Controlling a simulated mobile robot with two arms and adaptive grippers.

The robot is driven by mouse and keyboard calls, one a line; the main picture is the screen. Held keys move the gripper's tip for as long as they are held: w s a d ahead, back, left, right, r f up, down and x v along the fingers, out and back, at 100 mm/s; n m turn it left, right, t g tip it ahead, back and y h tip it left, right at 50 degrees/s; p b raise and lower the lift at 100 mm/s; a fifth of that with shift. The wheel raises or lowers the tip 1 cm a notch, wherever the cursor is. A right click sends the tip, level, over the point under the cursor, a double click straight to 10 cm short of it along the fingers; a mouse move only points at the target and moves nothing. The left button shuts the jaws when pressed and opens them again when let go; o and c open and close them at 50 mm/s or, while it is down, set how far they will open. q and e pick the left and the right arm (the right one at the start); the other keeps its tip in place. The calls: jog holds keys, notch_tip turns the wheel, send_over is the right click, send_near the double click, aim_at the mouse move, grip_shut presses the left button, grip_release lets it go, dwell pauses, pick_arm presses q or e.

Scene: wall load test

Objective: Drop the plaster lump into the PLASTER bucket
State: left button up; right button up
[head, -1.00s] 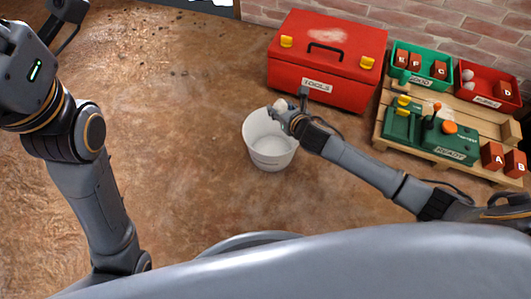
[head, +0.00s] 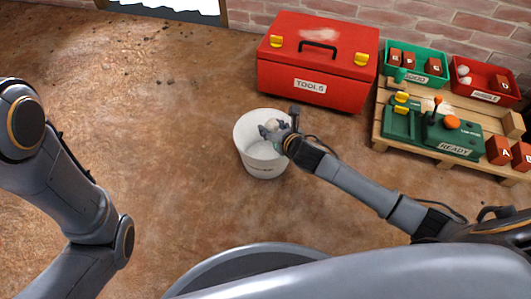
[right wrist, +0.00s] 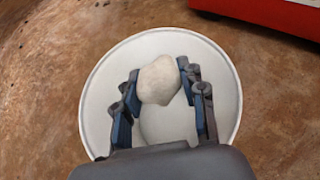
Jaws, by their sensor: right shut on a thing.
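The white bucket (head: 262,158) stands on the brown floor in the middle of the head view. Its round mouth also shows in the right wrist view (right wrist: 218,75); any writing on its side is too small to read. My right gripper (head: 270,130) is over the bucket's mouth. In the right wrist view, my right gripper (right wrist: 160,85) is shut on the off-white plaster lump (right wrist: 158,80), with a finger on each side. The lump appears within the bucket's rim outline; its height above the bottom is hard to tell. My left gripper is out of the head view.
A red toolbox (head: 318,60) stands behind the bucket. To the right, a wooden pallet (head: 400,135) holds a green tester (head: 430,127) beside red blocks (head: 498,150). A green bin (head: 416,65) and a red bin (head: 485,83) sit near the brick wall. Floor left of the bucket is clear.

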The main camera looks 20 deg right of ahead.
jog(key=o, duration=1.3)
jog(key=v, duration=1.2)
jog(key=shift+a, duration=0.1)
